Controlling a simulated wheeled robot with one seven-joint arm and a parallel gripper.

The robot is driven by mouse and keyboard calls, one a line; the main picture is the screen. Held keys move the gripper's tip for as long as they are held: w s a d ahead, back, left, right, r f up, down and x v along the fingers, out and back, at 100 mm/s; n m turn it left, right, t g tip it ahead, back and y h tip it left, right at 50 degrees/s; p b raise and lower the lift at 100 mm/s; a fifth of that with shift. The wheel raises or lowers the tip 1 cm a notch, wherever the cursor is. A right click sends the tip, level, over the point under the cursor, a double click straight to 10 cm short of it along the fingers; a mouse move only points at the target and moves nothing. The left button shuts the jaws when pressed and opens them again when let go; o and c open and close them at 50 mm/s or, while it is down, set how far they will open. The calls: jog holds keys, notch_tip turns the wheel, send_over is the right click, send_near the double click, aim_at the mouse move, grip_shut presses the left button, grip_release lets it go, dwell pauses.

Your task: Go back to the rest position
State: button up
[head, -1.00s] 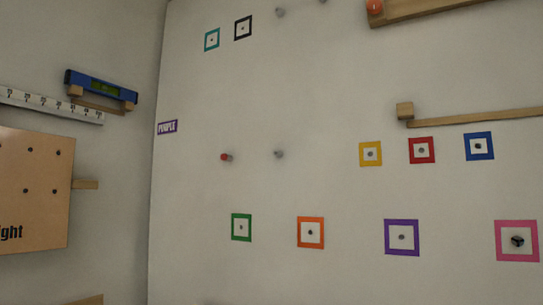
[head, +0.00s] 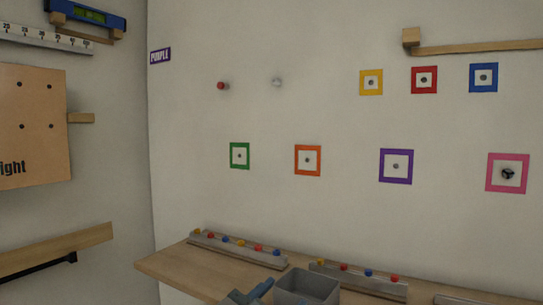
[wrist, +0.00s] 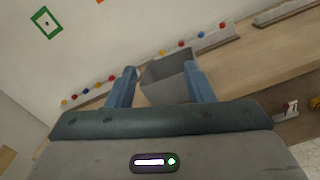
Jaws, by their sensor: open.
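My gripper (wrist: 160,87) shows in the wrist view with its two blue fingers spread apart and nothing between them. Past the fingertips in that view is a grey open-topped bin (wrist: 165,72). In the head view only a blue part of my gripper (head: 250,292) shows at the bottom edge, just left of the grey bin (head: 308,287). The bin stands on a wooden shelf (head: 165,264) below the wall. I cannot tell how far the fingers are from the bin.
Grey racks with coloured pegs (head: 236,250) (head: 358,282) lie along the shelf. Coloured square frames, such as a purple one (head: 396,181), are on the wall above. A wooden ledge (head: 480,47) juts out at upper right. A pegboard (head: 35,105) and a bar (head: 60,245) are on the left wall.

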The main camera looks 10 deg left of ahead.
dwell(0.3)
jog(key=s+d+f+m+g+h+p, duration=0.1)
jog(key=d+f+m+g+p, duration=0.1)
jog(key=d+m+g+p, duration=0.45)
jog(key=s+d+f+m+g+h+p, duration=0.1)
jog(key=d+m+g+p, duration=0.2)
jog(key=d, duration=0.7)
jog(key=s+d+m+g+y+p, duration=0.4)
jog(key=s+m+y+p, duration=0.3)
jog(key=m, duration=1.1)
jog(key=shift+s+d+g+y+p, duration=0.4)
jog(key=shift+y+p, duration=0.2)
jog(key=shift+p, duration=0.3)
